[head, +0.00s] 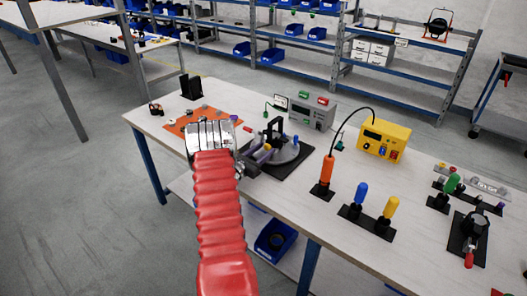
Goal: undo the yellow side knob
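My arm in its red ribbed sleeve reaches up from the bottom of the head view over the bench. A silver part shows at its far end, and the dark end of my gripper (240,167) shows just right of it, partly hidden by the arm. I cannot tell whether the fingers are open or shut. A small yellow spot (267,147) shows close to the right of my gripper, on or beside a dark fixture with a round grey plate (286,153). It may be the yellow side knob, but it is too small to be sure. Contact cannot be told.
An orange mat (181,122) with small parts lies behind my arm. A grey box (312,110) and a yellow instrument (385,139) stand at the back. Orange, blue and yellow-handled tools (390,208) stand upright on the right. The front strip of the bench (300,215) is clear.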

